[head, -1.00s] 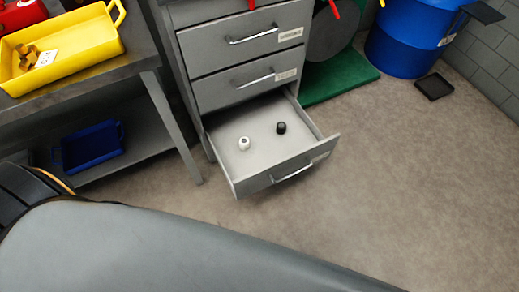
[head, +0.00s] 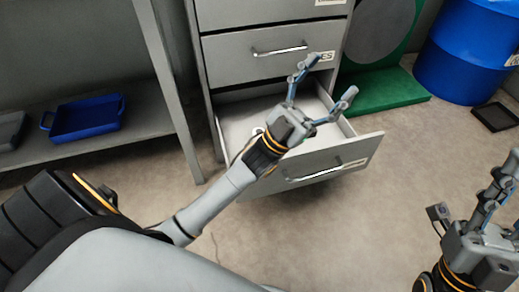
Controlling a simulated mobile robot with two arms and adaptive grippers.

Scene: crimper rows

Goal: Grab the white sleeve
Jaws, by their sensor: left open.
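The bottom drawer (head: 372,144) of the grey cabinet stands open. A small part of the white sleeve (head: 257,131) shows in the drawer at the left edge of my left gripper, which covers most of it. My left gripper (head: 327,79) is open and empty, its two fingers spread over the drawer in the picture. The black piece that lay in the drawer is hidden now, behind this gripper. My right gripper (head: 506,185) is at the right edge, away from the drawer; its fingers are partly cut off, so its opening is unclear.
A closed drawer (head: 230,47) with a bar handle sits above the open one. A shelf (head: 130,135) with a blue tray (head: 85,118) is on the left. A green base (head: 385,92), a blue barrel (head: 462,50) and a black tray (head: 495,117) are on the right. Floor in front is clear.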

